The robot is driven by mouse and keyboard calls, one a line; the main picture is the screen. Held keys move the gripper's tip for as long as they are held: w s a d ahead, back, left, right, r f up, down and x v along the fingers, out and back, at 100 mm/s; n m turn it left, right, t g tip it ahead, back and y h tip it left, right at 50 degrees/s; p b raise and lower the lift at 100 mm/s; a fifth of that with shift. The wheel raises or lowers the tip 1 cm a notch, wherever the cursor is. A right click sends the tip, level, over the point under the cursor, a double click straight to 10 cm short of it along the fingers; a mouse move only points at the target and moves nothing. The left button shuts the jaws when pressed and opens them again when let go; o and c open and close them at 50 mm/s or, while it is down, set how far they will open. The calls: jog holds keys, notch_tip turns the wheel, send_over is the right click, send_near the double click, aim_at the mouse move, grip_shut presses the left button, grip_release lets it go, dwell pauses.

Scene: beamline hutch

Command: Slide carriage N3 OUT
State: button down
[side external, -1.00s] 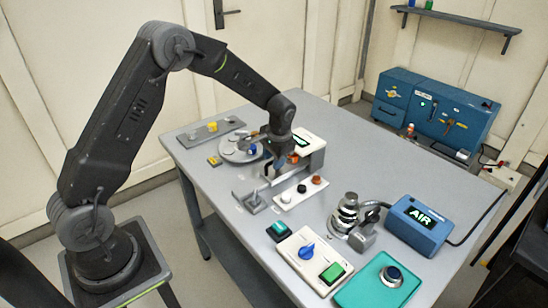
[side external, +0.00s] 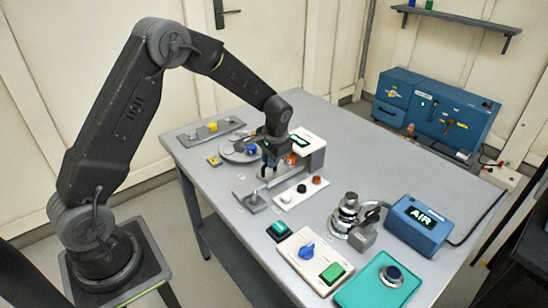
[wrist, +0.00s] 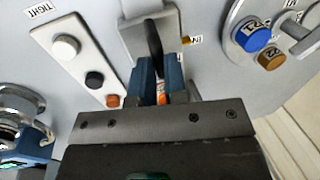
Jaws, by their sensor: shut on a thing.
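My gripper (side external: 265,172) is low over the grey rail fixture (side external: 318,162) in the side external view. In the wrist view its two blue fingers (wrist: 158,82) are close together, with an orange piece (wrist: 165,92) with pale marking between them. I take this piece to be part of carriage N3, but I cannot read its number. A light grey block (wrist: 135,35) with a dark upright part (wrist: 153,38) lies just beyond the fingertips. The exact grip contact is hidden by the fingers.
A white strip with three knobs (side external: 300,192) is beside the fixture. A round disc (wrist: 235,20) with blue and brown knobs is on its other side. A grey plate with a pin (side external: 253,203) is in front. The blue AIR box (side external: 420,225) stands to the right.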

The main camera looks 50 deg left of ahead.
jog(key=s, duration=0.8)
jog(key=shift+s, duration=0.15)
jog(key=c, duration=1.2)
grip_release()
jog(key=shift+o, duration=0.2)
notch_tip(320, 180, up, 14)
jog(key=d, duration=0.2)
jog(key=shift+d+f, duration=0.2)
jog(key=shift+d, duration=0.15)
